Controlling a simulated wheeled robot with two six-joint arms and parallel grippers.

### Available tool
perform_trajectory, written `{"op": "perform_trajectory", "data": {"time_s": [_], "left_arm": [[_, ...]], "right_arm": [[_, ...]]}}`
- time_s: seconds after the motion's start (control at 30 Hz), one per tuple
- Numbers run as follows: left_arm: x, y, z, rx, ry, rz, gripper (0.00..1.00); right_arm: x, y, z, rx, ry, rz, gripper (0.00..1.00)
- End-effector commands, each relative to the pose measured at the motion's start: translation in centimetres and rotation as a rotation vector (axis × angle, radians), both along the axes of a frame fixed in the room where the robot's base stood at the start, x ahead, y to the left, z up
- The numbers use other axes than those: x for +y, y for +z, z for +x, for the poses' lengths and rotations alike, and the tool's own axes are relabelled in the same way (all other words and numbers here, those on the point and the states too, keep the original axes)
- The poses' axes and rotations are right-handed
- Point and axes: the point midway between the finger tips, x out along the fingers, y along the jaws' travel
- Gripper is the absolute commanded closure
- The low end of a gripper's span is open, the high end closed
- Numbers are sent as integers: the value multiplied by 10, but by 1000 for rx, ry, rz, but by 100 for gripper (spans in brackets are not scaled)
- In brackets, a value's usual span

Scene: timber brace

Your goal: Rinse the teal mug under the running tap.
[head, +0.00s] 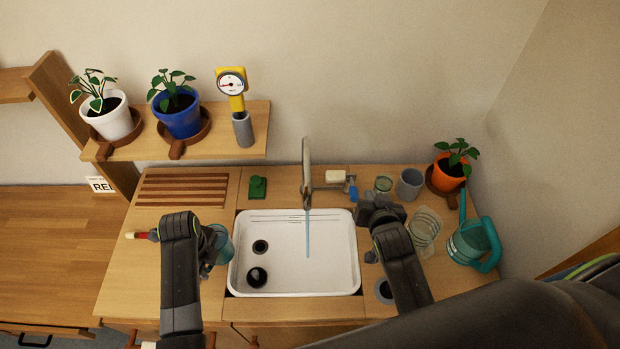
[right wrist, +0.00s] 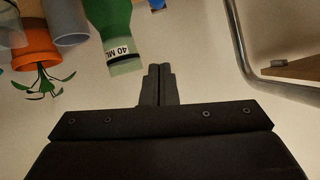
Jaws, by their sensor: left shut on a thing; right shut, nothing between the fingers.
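The teal mug (head: 222,244) is beside the left rim of the white sink basin (head: 330,279). My left gripper (head: 212,252) is shut on it; the arm hides part of the mug and the fingertips. The tap (head: 306,178) stands behind the basin, and a thin blue stream of water (head: 308,236) falls from it into the basin, well right of the mug. It also shows at the right of the right wrist view (right wrist: 241,45). My right gripper (head: 364,214) is shut and empty near the basin's back right corner; its closed fingers show in the right wrist view (right wrist: 158,84).
Right of the basin stand a green-tinted glass (head: 383,184), a grey cup (head: 410,184), a clear ribbed container (head: 427,222), an orange plant pot (head: 448,178) and a teal watering can (head: 474,243). A green sponge-like block (head: 257,187) lies behind the basin. A slatted drainer (head: 182,189) lies left.

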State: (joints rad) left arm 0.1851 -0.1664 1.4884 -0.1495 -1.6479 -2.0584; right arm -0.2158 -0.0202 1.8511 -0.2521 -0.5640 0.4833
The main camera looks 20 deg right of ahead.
Motion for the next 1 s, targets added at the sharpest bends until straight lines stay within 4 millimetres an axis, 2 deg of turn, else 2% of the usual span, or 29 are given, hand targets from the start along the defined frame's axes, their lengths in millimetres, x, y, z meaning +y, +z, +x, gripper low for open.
{"op": "perform_trajectory", "data": {"time_s": [0.73,0.87,1.0], "left_arm": [[0,17,1,-2,0,0,100],[0,15,1,-2,0,0,100],[0,18,1,-2,0,0,100]], "right_arm": [[-18,-43,85,-1,2,-3,100],[-11,-66,78,4,1,0,100],[-9,-72,77,0,-1,-2,100]]}}
